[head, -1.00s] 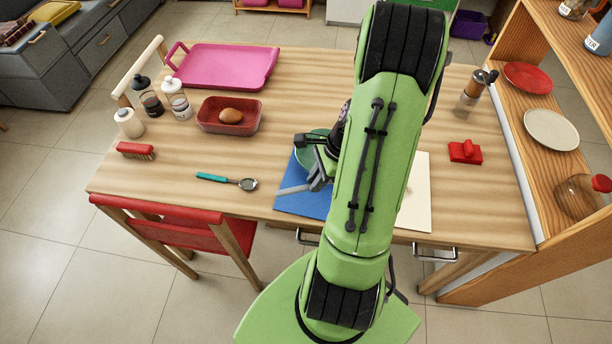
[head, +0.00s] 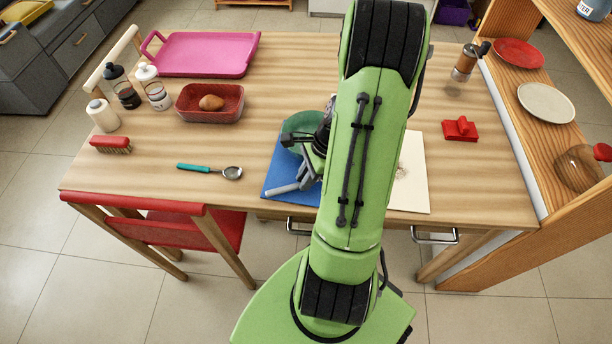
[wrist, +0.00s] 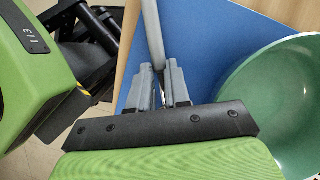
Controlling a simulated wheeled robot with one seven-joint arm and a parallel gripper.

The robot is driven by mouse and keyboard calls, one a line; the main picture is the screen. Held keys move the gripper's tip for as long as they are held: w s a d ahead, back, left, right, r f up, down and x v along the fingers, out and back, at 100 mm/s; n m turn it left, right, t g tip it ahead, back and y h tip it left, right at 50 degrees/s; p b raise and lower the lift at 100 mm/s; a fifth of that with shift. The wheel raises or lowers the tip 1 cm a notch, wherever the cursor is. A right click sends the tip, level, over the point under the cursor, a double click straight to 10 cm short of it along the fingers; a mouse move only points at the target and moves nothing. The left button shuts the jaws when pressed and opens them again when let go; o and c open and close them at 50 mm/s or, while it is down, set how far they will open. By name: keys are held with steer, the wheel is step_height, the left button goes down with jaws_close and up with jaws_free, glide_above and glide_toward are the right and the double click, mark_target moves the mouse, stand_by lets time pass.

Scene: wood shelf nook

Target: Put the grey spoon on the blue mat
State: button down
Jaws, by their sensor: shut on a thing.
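My gripper (head: 306,180) is shut on the grey spoon (head: 283,190). In the wrist view the spoon's grey handle (wrist: 154,35) stands out from between the two fingers (wrist: 160,85); its other end is hidden. The blue mat (head: 276,172) lies at the table's front edge and also fills the background of the wrist view (wrist: 205,40). The spoon is over the mat's front left part, low or touching; I cannot tell which. A green bowl (head: 292,140) is on the mat behind my gripper, and shows to the right of the fingers in the wrist view (wrist: 262,95).
A teal-handled spoon (head: 195,168) lies left of the mat. A red tray with a brown item (head: 210,118), a pink tray (head: 205,55) and bottles stand farther back. A pale board (head: 410,185) lies right of my arm. A red chair (head: 135,205) stands at the front left.

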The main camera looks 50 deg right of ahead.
steer(key=shift+f+b, duration=0.35)
steer(key=shift+f, duration=0.2)
steer(key=c, duration=1)
jaws_free()
steer(key=p+v, duration=0.6)
steer(key=v, duration=0.9)
steer(key=shift+r, duration=0.4)
steer(key=shift+d, duration=0.1)
